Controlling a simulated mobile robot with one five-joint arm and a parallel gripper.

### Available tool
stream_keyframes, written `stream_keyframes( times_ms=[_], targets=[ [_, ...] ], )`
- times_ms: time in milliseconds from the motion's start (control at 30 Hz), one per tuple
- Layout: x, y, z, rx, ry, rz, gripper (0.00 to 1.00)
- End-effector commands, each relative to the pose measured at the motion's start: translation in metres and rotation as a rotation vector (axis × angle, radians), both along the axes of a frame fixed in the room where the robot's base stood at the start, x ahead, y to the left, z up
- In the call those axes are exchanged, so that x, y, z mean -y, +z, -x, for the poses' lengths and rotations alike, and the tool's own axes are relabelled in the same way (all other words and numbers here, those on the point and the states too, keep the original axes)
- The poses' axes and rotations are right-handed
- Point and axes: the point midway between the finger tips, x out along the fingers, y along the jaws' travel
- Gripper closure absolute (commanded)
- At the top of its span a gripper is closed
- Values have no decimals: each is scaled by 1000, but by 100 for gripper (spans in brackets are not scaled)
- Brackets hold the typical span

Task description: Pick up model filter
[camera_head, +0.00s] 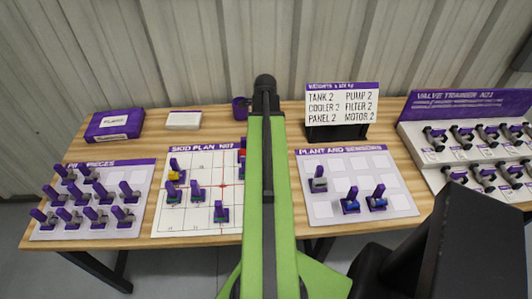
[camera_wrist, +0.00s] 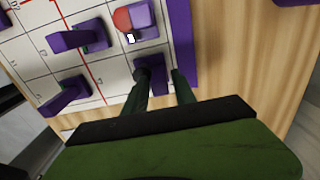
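I cannot tell by sight which model is the filter. In the wrist view my gripper (camera_wrist: 163,80) has its two dark fingers apart, over the edge of the skid plan board (camera_wrist: 112,78). A model with a purple tab (camera_wrist: 155,68) stands at the fingertips, close to the left finger; contact is unclear. Nearby stand a red-and-purple model (camera_wrist: 138,18) and other purple-tabbed models (camera_wrist: 75,38), (camera_wrist: 65,96). In the head view my green arm hides the gripper and part of the board (camera_head: 190,227). Other board models include a yellow-and-purple one (camera_head: 176,173).
The plant and sensors board (camera_head: 335,210) holds a grey model (camera_head: 318,181) and two blue ones (camera_head: 350,202), (camera_head: 377,199). A pieces board (camera_head: 55,230) stands left, a valve trainer (camera_head: 465,112) right. A sign (camera_head: 342,105), purple box (camera_head: 114,124) and purple cup (camera_head: 241,108) stand behind.

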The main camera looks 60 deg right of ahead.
Motion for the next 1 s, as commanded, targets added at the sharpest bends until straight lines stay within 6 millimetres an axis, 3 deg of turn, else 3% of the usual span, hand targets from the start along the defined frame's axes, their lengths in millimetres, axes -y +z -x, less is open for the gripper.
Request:
stream_keyframes(
  times_ms=[33,233,1000],
  targets=[
    [0,0,0,0,0,0,76],
    [0,0,0,0,0,0,100],
    [0,0,1,0,-1,0,100]
  ],
)
